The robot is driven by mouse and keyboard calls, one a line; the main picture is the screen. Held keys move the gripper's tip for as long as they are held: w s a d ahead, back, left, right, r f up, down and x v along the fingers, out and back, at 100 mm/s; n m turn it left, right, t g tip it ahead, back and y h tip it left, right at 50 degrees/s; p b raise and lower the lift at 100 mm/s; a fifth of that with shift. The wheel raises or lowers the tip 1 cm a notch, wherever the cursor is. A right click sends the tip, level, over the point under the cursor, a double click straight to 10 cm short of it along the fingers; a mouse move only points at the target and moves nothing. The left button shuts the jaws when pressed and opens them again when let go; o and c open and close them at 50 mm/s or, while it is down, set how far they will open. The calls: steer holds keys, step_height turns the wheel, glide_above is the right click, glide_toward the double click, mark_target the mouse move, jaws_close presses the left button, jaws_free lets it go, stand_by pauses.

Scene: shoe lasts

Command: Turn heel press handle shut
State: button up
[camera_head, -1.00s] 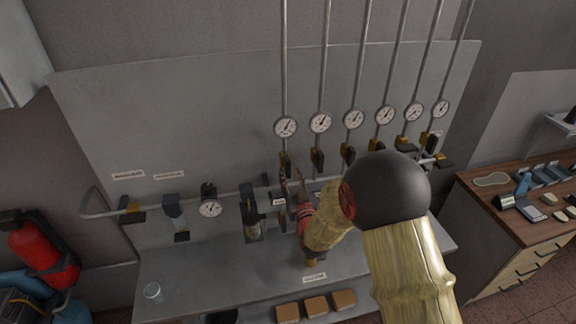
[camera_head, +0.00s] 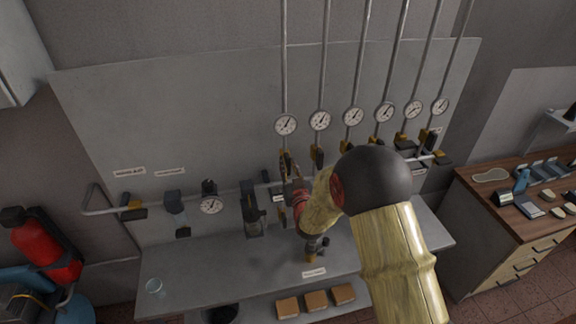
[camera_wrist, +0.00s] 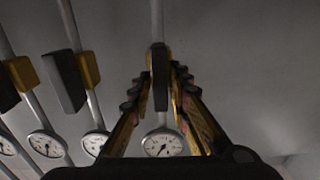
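The panel carries a row of vertical pipes, each with a round gauge and a dark lever handle on a brass valve. My gripper (camera_head: 287,163) is at the leftmost pipe's handle, below its gauge (camera_head: 286,125). In the wrist view this dark handle (camera_wrist: 160,78) lies between the two fingertips of my gripper (camera_wrist: 162,72), in line with its pipe. The fingers look open around it, with narrow gaps at its sides. No label naming the heel press is legible, and the head view mostly hides this handle behind my gripper.
Neighbouring handles (camera_head: 318,157) stand close on the right; they show at the left in the wrist view (camera_wrist: 66,80). A horizontal pipe (camera_head: 100,212) with more valves runs below.

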jaws_close()
steer(key=shift+f+m+b, duration=0.1)
steer(key=shift+m+b, duration=0.2)
steer(key=shift+b, duration=0.45)
steer(key=m+b, duration=0.2)
steer(key=b, duration=0.3)
steer(key=shift+d+f, duration=0.1)
steer(key=shift+f, duration=0.05)
steer(key=m+b, duration=0.6)
steer(key=b, duration=0.5)
steer(key=shift+d+f, duration=0.15)
steer(key=m+b, duration=0.5)
steer(key=b, duration=0.2)
steer(key=shift+w+m+b, duration=0.1)
steer(key=shift+m+b, duration=0.3)
steer(key=m+b, duration=0.3)
steer(key=shift+m+b, duration=0.4)
steer(key=shift+b, duration=0.05)
steer(key=shift+o, duration=1.8)
jaws_free()
steer(key=shift+d, duration=0.1)
